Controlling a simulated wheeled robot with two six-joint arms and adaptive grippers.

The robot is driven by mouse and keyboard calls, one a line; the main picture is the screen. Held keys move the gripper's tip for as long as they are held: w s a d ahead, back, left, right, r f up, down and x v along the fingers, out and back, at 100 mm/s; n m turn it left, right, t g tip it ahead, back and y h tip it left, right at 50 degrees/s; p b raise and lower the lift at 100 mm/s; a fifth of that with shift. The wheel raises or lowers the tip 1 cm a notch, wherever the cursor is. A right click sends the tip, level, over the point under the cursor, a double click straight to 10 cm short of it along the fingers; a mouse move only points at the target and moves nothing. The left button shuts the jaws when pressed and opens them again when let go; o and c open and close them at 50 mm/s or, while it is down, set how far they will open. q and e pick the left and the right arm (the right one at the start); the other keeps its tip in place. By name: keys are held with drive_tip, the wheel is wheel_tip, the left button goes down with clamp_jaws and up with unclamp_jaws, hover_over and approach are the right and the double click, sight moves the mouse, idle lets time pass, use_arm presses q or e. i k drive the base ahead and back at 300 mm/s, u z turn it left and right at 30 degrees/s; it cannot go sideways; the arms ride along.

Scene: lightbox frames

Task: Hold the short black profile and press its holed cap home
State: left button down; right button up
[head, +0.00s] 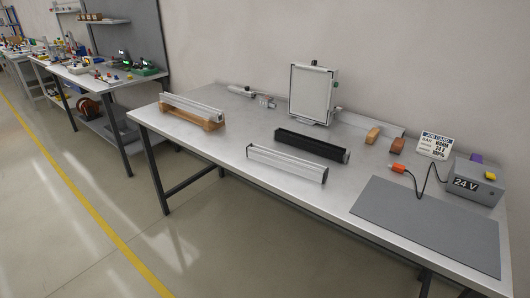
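A short black profile (310,145) lies on the workbench (235,150), right of the middle. Its right end shows a greyish end face (347,156); whether this is a cap with a hole, or how far it is seated, is too small to tell. A silver profile (286,164) lies in front of it, roughly parallel and apart from it. Another silver profile (192,106) rests on a wooden cradle (190,118) at the left of the bench. Neither of my grippers is in view.
A framed white panel (311,93) stands behind the black profile. Wooden blocks (373,135), a job card (434,145) and a 24 V box (472,182) with an orange-ended cable (398,168) are at right. A grey mat (430,222) lies bare at front right.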

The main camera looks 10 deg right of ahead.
sight(346, 158)
drive_tip(key=u, duration=0.25)
drive_tip(key=i, duration=1.8)
drive_tip(key=z, duration=1.5)
drive_tip(key=i, duration=0.4)
drive_tip(key=z, duration=0.3)
drive_tip(key=k, duration=0.5)
drive_tip(key=z, duration=0.1)
